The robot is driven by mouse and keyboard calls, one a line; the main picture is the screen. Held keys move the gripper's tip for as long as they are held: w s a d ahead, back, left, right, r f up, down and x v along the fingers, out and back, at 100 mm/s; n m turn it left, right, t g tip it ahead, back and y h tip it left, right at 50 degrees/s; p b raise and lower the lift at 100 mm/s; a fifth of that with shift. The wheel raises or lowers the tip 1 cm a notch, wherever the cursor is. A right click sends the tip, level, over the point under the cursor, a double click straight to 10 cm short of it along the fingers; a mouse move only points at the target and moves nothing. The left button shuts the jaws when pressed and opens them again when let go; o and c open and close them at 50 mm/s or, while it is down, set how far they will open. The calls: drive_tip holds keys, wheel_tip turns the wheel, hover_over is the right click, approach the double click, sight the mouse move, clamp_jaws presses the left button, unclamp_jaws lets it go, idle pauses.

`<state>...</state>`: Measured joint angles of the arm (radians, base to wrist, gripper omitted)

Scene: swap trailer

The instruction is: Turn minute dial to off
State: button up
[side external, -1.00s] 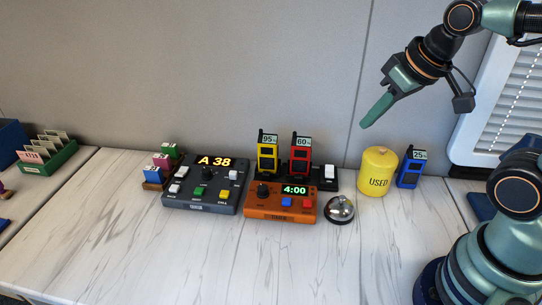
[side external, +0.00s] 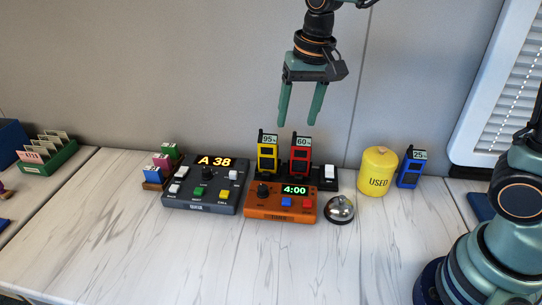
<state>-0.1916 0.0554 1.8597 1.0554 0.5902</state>
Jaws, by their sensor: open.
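An orange timer box (side external: 280,212) stands on the table and its display (side external: 294,190) reads 4:00 in green. A black round dial (side external: 263,190) sits at the left of its top face. Its label and pointer are too small to read. A blue button (side external: 286,202) and a red button (side external: 307,204) are to the dial's right. My gripper (side external: 299,121) is open and empty, its two green fingers pointing down. It shows above the yellow and red handsets behind the timer, apart from everything.
A grey console (side external: 203,208) showing A 38, with another black dial (side external: 208,174), stands left of the timer. Yellow (side external: 267,158) and red (side external: 300,170) handsets stand behind it. A bell (side external: 339,212), yellow USED canister (side external: 378,178) and blue handset (side external: 409,171) are right. The front table is clear.

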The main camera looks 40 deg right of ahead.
sight(263, 187)
drive_tip(key=w+a+f+m+g, duration=0.2)
drive_tip(key=w+a+f, duration=0.3)
drive_tip(key=a+f, duration=0.15)
drive_tip(key=f, duration=0.8)
drive_tip(key=d+f, duration=0.1)
drive_tip(key=f, duration=0.3)
drive_tip(key=shift+s+f, duration=0.2)
drive_tip(key=shift+s, duration=0.05)
clamp_jaws()
